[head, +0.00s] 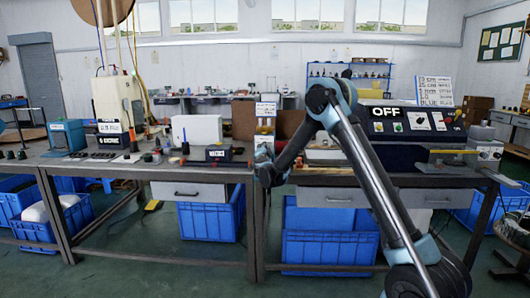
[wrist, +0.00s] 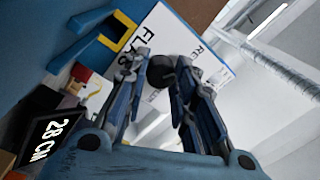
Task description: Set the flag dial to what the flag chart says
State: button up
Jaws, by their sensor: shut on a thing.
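The flag dial is a black round knob (wrist: 160,72) on a white plate (wrist: 150,24) with black lettering that begins "FLA", seen tilted in the wrist view. My gripper (wrist: 161,60) has its two blue fingers shut on the knob from either side. The knob's pointer and the setting it marks cannot be made out, as the fingers hide part of the plate. In the head view my gripper (head: 266,165) is at the bench front, and the knob is hidden there. A white board (head: 434,91) at the right carries lines in cm with colour words, small and only partly readable.
A dark console (head: 415,121) showing "OFF" stands on the right bench. Blue crates (head: 209,219) fill the space under the benches.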

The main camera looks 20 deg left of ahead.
jog(key=shift+d, duration=0.1)
jog(key=o, duration=1.1)
jog(key=shift+f, duration=0.1)
jog(key=v, duration=1.2)
jog(key=shift+w, duration=0.1)
